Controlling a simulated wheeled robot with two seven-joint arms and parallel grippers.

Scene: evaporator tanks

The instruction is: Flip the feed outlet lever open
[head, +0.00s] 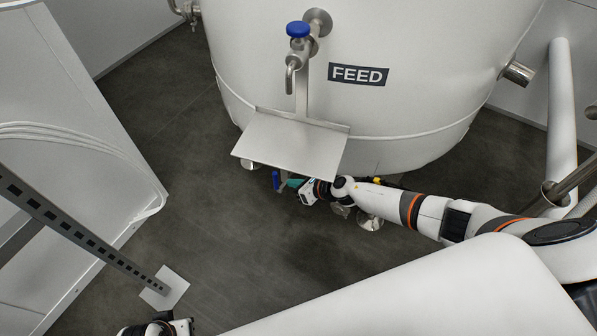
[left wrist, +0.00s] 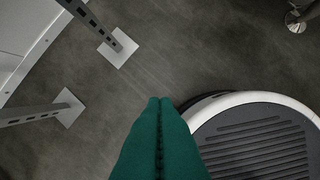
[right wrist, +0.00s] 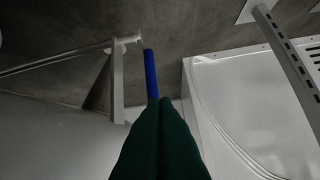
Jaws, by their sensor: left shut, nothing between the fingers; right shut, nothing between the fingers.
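The FEED tank (head: 420,60) is white, with a dark FEED label on its front. A blue lever (head: 276,181) hangs under the tank, just below the metal shelf; it also shows as a blue bar in the right wrist view (right wrist: 151,72). My right gripper (head: 288,184) reaches under the shelf, its shut green fingers beside the lever. In the right wrist view the lever's lower end passes behind the fingertips (right wrist: 165,99); I cannot tell whether they touch. My left gripper is shut and empty over the floor in the left wrist view (left wrist: 160,100).
A metal shelf (head: 290,143) juts from the tank above my right gripper. A tap with a blue knob (head: 298,29) sits above it. Slotted metal posts (head: 80,232) and a white cabinet (head: 60,120) stand at left. Grey floor (head: 230,240) is clear between.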

